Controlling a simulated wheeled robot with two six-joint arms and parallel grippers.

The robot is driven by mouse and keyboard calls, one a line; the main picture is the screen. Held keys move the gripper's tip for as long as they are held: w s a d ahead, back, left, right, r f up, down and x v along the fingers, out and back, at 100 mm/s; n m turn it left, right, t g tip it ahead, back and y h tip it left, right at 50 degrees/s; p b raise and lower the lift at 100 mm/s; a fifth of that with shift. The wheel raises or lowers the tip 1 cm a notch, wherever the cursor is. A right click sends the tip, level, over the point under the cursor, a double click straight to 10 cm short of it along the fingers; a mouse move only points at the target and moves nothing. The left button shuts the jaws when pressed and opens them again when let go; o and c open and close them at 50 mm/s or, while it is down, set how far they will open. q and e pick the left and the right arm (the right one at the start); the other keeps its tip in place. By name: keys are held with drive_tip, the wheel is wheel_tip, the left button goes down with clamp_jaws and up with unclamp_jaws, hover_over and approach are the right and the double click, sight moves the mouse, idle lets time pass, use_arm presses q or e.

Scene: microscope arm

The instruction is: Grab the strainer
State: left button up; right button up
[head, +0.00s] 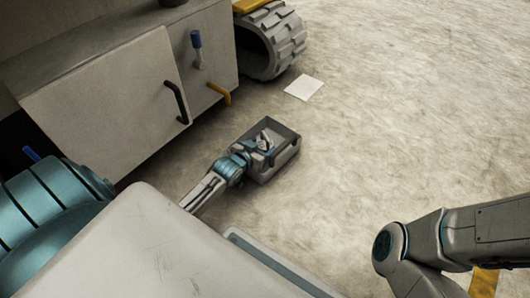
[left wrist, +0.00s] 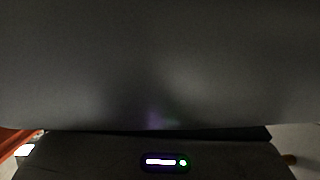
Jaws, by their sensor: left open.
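I cannot make out a strainer in either view. My left gripper (head: 266,138) is in the middle of the head view, over or at a small grey open box (head: 287,160). It is open, and I see nothing held in it. The picture is too small to tell whether the fingers touch the box. In the left wrist view a dark, flat surface (left wrist: 160,70) fills most of the frame very close to the camera, hiding what lies beyond. My right arm enters at the lower right of the head view, but its gripper is not visible.
A grey cabinet (head: 105,100) with black and yellow handles stands at the upper left. A tracked wheel (head: 275,42) is beside it. A white sheet (head: 304,87) lies on the pale floor (head: 410,110). The floor to the right is clear.

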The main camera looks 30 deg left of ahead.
use_arm(q)
drive_tip(key=shift+w+f, duration=0.15)
drive_tip(key=shift+w, duration=0.3)
drive_tip(key=c, duration=0.8)
